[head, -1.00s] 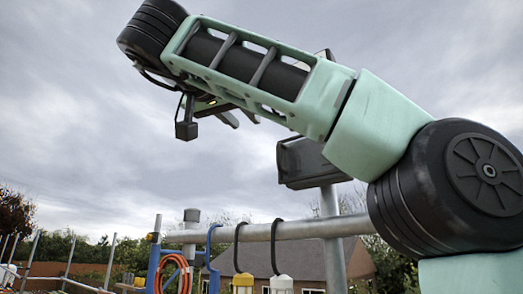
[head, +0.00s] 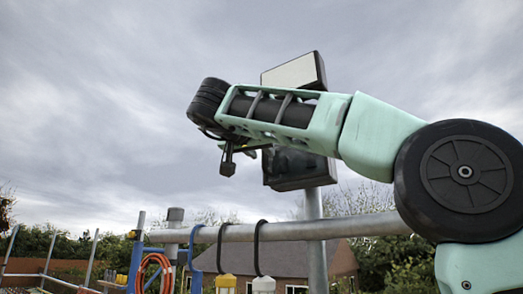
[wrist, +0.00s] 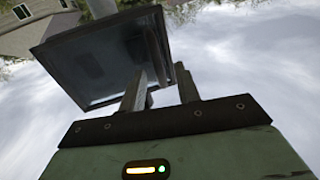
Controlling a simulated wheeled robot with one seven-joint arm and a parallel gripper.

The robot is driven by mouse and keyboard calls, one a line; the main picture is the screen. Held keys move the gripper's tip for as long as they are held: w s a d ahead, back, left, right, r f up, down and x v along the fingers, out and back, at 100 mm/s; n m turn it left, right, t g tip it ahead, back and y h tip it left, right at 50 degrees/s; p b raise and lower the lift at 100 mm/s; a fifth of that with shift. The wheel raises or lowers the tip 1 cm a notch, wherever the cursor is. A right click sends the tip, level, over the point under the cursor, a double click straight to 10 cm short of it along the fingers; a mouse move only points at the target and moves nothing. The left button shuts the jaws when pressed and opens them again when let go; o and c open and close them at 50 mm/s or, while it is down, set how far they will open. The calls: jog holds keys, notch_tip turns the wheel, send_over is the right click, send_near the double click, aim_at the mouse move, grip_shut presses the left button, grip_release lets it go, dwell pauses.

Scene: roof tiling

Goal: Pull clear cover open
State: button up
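A dark box with a glossy, see-through-looking cover (wrist: 88,62) fills the upper left of the wrist view. In the head view the box (head: 300,172) stands on a grey post, with a pale upper face (head: 295,72) above my arm; my arm hides its middle. In the head view my gripper is beside the box's left side, mostly hidden behind my wrist.
A horizontal metal rail (head: 300,229) crosses below the box, joining the post (head: 315,240). Two black hooks hang on it, with a yellow lantern-like item (head: 226,284) and a white one (head: 263,285). An orange hose (head: 152,272) hangs at left. Open sky lies left of the box.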

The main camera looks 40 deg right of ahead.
jog(key=shift+w+d, duration=0.35)
jog(key=shift+d, duration=0.2)
grip_shut()
jog(key=shift+a+t, duration=0.15)
jog(key=shift+t, duration=0.15)
